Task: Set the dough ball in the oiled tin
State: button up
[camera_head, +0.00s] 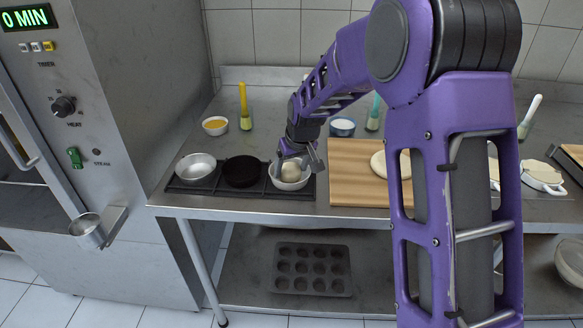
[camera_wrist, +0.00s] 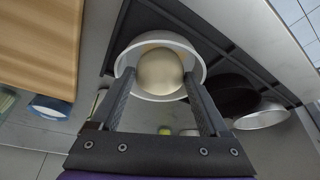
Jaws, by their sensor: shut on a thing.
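My gripper (camera_head: 292,164) is shut on the pale, round dough ball (camera_head: 289,171), with a finger on each side. In the wrist view the dough ball (camera_wrist: 160,69) sits between my fingertips (camera_wrist: 158,84), within the outline of a white round tin (camera_wrist: 126,60). In the head view this white tin (camera_head: 287,186) is the right one of three on a dark rack. I cannot tell whether the ball touches its bottom. A dark tin (camera_head: 242,172) stands in the middle and a silver tin (camera_head: 196,166) at the left. Which tin is oiled is not clear.
A wooden board (camera_head: 352,185) with flat dough lies right of the rack. An oven (camera_head: 120,90) is at left. A muffin pan (camera_head: 310,270) lies below.

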jog(key=shift+f, duration=0.2)
jog(key=o, duration=1.2)
jog(key=shift+r, duration=0.15)
jog(key=shift+r, duration=0.25)
jog(key=p+v, duration=0.1)
jog(key=v, duration=1)
jog(key=shift+s+r, duration=0.2)
jog(key=shift+r, duration=0.15)
